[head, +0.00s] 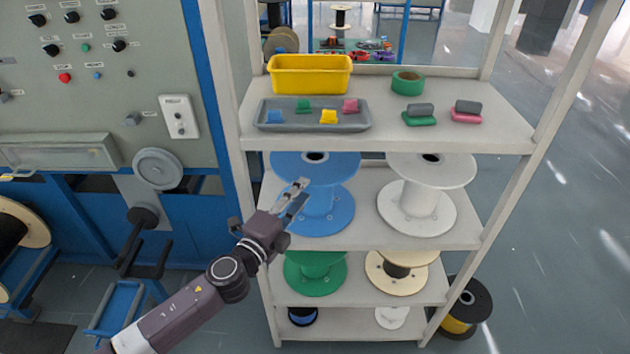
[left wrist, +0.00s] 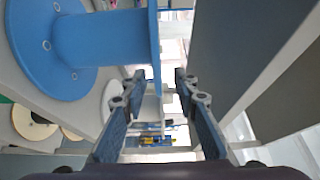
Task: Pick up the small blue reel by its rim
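A plain blue reel (head: 335,168) stands upright on the second shelf in the head view, its upper flange above a wide hub and lower flange. It also shows in the left wrist view (left wrist: 105,38), lying sideways in that picture. My left gripper (head: 298,195) is at the front left edge of its upper flange. In the left wrist view my left gripper (left wrist: 160,84) is open, and the flange edge appears in the gap between its fingers, nearer the left finger. Contact cannot be told. A smaller dark reel with blue (head: 303,317) stands on the bottom shelf. My right gripper is out of view.
A white reel (head: 416,205) stands right of the blue one. Green (head: 315,277) and cream (head: 390,285) reels are on the shelf below. The top shelf (head: 385,133) overhangs the blue reel, bearing a grey tray (head: 313,125) and yellow bin (head: 310,77). The shelf's left post is close to my arm.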

